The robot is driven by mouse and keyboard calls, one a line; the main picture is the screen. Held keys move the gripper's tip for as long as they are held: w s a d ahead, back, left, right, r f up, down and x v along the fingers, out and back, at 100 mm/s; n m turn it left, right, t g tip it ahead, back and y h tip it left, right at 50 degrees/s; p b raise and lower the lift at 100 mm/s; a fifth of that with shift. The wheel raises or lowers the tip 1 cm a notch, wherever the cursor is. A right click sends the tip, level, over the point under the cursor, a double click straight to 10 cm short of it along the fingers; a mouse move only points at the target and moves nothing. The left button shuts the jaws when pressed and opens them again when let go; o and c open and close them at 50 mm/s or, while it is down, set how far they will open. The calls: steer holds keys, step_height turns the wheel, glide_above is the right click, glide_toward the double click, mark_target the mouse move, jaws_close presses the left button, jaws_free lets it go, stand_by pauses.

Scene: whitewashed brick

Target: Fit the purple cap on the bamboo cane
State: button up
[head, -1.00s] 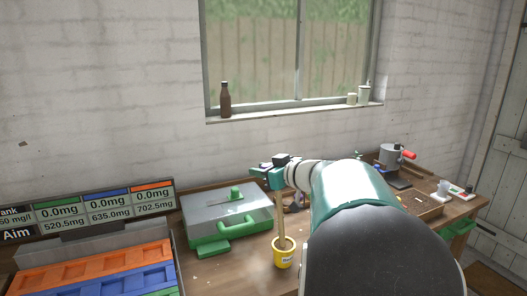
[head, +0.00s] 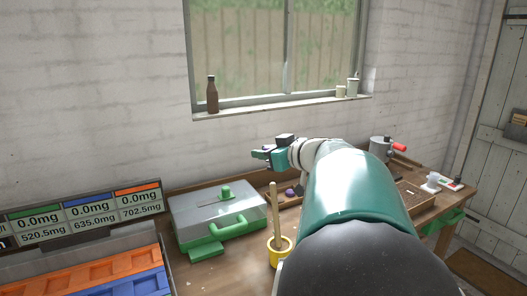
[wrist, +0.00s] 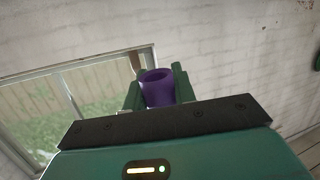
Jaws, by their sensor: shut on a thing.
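The purple cap (wrist: 157,87) sits between the green fingers of my gripper (wrist: 158,78) in the wrist view, its round hollow opening showing. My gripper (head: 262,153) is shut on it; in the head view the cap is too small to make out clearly. The bamboo cane (head: 274,212) stands nearly upright, leaning slightly, in a yellow pot (head: 271,257) on the bench. My gripper is above the cane's bare top in the picture, apart from it. My arm hides part of the pot's right side.
A grey case with green handle (head: 215,213) stands left of the cane. A small purple thing (head: 290,193) lies behind it. Orange and blue trays (head: 95,270) and a display board (head: 85,218) are at left. A bottle (head: 212,96) stands on the windowsill.

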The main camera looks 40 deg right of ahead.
mark_target(275, 185)
steer(key=shift+s+d+f, duration=0.1)
steer(key=shift+f, duration=1.3)
steer(key=shift+s+d+f, duration=0.1)
steer(key=shift+f, duration=1.25)
steer(key=shift+f, duration=0.7)
steer(key=shift+s+f, duration=0.15)
steer(key=shift+f, duration=1)
steer(key=o, duration=1)
steer(key=v, duration=1.3)
steer(key=shift+s+r, duration=0.15)
steer(key=shift+s, duration=0.2)
